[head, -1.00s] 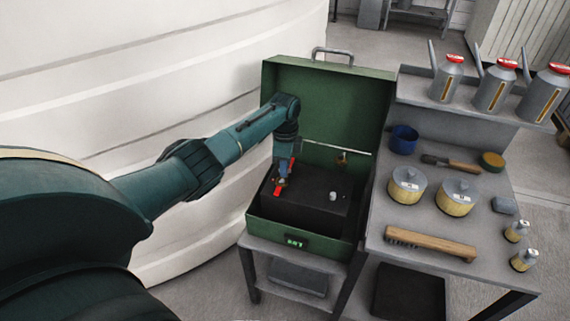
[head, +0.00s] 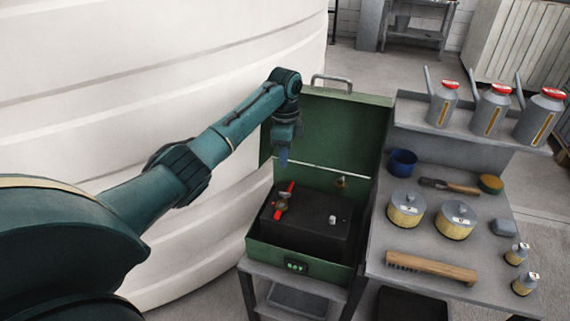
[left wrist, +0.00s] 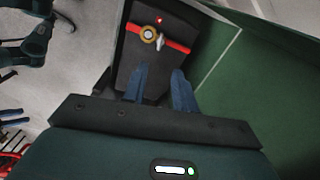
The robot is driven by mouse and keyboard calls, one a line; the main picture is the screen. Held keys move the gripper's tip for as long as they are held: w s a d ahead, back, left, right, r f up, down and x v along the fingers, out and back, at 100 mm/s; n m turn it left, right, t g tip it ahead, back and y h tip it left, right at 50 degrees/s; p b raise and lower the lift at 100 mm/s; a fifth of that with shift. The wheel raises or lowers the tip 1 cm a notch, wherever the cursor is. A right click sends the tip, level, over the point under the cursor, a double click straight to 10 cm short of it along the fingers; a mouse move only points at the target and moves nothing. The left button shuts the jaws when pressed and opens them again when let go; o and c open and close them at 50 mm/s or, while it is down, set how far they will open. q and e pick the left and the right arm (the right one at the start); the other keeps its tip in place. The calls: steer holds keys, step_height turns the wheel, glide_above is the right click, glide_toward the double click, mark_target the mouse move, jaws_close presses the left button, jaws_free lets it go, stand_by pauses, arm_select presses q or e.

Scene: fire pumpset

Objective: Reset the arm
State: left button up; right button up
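My left gripper (head: 284,158) hangs above the open green box (head: 330,130), apart from what lies in it. In the left wrist view its two blue fingers (left wrist: 160,88) are spread with nothing between them. Below is a black block (head: 318,228) inside the box, with a red bar (head: 285,198) and a small brass fitting (head: 281,203) on its top. The bar also shows in the left wrist view (left wrist: 178,47). My right gripper is in no view.
A grey bench (head: 425,238) to the right holds two round tins, a wooden brush (head: 432,266), a blue cup (head: 402,161) and small bottles. Three grey cans with red caps stand on its shelf (head: 470,127). A large white tank (head: 150,70) fills the left.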

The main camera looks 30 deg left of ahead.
arm_select(q)
steer(key=shift+r, duration=0.2)
stand_by(0.4)
